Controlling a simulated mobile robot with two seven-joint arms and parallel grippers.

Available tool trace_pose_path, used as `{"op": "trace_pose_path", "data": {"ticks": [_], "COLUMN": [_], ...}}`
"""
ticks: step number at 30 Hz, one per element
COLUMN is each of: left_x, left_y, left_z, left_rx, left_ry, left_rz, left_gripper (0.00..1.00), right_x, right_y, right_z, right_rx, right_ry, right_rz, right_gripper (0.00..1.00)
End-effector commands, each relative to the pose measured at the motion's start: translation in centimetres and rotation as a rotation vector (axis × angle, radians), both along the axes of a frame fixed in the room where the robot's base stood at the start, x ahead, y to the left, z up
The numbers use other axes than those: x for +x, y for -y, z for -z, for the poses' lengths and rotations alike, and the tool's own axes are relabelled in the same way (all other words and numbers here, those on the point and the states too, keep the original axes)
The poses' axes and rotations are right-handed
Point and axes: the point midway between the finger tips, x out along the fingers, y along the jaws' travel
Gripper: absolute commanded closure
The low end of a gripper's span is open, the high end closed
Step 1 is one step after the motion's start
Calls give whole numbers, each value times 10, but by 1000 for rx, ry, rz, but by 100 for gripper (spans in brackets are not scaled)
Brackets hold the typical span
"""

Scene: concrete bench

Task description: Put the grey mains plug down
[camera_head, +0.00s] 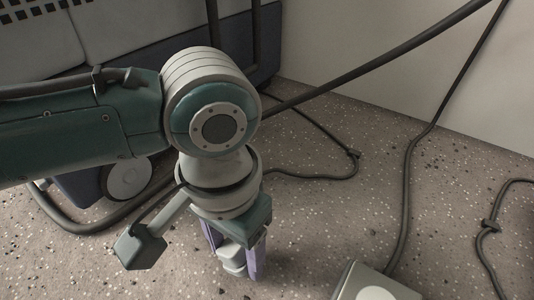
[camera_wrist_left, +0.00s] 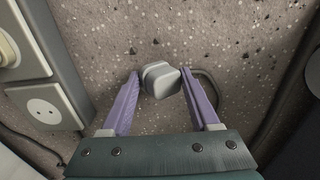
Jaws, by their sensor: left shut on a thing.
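The grey mains plug (camera_wrist_left: 161,79) is a small, light grey block. It sits between the purple fingertips of my left gripper (camera_wrist_left: 160,74) in the left wrist view. In the head view my left gripper (camera_head: 242,268) points down at the speckled floor, shut on the plug (camera_head: 232,260). The fingers and the wrist partly hide the plug there. I cannot tell whether the plug touches the floor. My right gripper is in neither view.
A pale box (camera_head: 374,285) stands at the bottom edge, right of my gripper. The wrist view shows a socket unit (camera_wrist_left: 44,107) at left. Dark cables (camera_head: 408,180) cross the floor (camera_head: 310,230). A wheeled case (camera_head: 120,30) and pale wall (camera_head: 400,90) stand behind.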

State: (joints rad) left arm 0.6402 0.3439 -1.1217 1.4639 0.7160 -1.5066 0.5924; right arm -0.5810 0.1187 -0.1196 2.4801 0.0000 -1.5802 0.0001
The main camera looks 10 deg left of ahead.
Motion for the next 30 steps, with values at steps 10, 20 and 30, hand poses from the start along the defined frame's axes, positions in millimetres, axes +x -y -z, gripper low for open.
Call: {"op": "trace_pose_path", "data": {"ticks": [10, 20, 30], "left_x": [0, 0, 0], "left_y": [0, -1, -2], "left_z": [6, 12, 12], "left_rx": [-1, 2, 4], "left_ry": [0, 0, -1], "left_rz": [-2, -2, -2], "left_gripper": [100, 33, 8], "right_x": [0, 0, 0], "right_y": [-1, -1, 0], "right_z": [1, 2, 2], "right_rx": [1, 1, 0], "right_ry": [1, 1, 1], "right_rz": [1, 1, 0], "right_gripper": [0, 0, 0]}}
